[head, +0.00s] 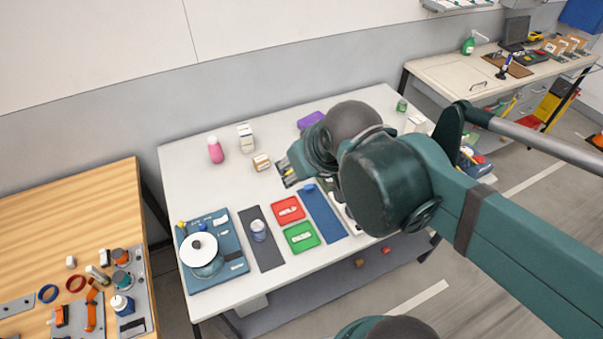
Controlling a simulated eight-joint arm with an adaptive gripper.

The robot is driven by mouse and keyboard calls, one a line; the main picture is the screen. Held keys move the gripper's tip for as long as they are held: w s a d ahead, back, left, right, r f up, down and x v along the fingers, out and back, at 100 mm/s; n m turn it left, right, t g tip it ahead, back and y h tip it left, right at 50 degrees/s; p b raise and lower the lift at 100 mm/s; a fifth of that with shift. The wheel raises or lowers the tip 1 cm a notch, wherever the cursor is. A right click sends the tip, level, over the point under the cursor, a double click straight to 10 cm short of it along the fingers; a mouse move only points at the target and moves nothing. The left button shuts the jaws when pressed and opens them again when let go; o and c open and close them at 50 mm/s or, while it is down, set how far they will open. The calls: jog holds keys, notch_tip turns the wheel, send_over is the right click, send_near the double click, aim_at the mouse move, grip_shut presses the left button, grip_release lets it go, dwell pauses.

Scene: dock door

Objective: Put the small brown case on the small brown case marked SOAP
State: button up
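A small brown case (262,161) with a white label stands on the white table, right of a pink bottle; its lettering is too small to read. A pale tan box (415,123) shows at the table's right, partly behind my arm; I cannot tell whether it is one of the task's cases. No SOAP marking is readable. My arm reaches in from the right over the table. Its wrist ends just right of the brown case, apart from it in the picture.
A pink bottle (215,150) and white carton (246,138) stand at the back. Red (287,210) and green (301,237) trays, a blue mat (323,212) and a blue board with a white reel (199,249) lie in front. A wooden bench (60,225) stands left.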

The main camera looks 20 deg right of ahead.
jog(key=shift+s+a+f+m, duration=0.2)
jog(key=shift+s+f+m, duration=0.1)
jog(key=shift+s, duration=0.35)
jog(key=shift+o, duration=0.3)
dwell(1.8)
